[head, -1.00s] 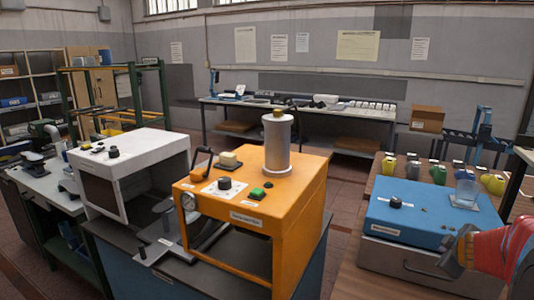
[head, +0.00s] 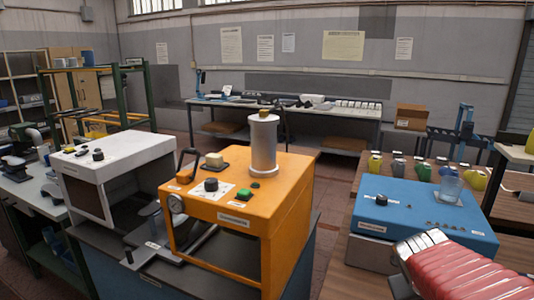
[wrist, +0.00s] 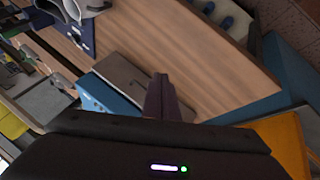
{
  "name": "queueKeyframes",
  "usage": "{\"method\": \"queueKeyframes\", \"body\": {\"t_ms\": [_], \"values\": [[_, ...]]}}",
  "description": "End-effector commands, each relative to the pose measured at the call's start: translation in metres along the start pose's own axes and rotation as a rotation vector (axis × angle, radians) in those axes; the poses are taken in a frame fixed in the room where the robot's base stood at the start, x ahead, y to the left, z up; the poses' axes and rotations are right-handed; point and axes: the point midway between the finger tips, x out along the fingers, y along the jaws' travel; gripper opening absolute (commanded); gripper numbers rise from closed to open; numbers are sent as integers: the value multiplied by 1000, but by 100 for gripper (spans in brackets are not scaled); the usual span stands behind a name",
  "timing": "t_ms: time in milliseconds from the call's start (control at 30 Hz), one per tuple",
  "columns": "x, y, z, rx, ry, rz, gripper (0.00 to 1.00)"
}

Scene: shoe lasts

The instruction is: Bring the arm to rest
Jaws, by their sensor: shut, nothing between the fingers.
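In the wrist view my gripper (wrist: 161,84) shows as two dark fingers pressed together, with nothing held. It points over a wooden bench top (wrist: 205,75), near the grey front of a blue-topped box (wrist: 97,93). In the head view my arm's red ribbed sleeve and pale grey link come in at the bottom right, in front of the blue-topped box (head: 405,212). The gripper's fingertips cannot be made out in the head view.
An orange machine (head: 285,185) with a metal cylinder (head: 263,145) stands left of the arm, beside a white machine (head: 130,155).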

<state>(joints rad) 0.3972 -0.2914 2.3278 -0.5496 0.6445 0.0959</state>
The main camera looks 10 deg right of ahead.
Motion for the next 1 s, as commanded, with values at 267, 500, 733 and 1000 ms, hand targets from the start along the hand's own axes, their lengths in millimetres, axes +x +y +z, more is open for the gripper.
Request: {"method": "queueKeyframes", "body": {"t_ms": [267, 500, 733, 1000], "values": [[-59, -92, 50, 67, -66, -241, 0], [-112, -156, 74, 84, -33, -428, 0], [-151, -176, 73, 23, 86, -488, 0], [-157, -182, 72, -1, 104, -499, 0]]}}
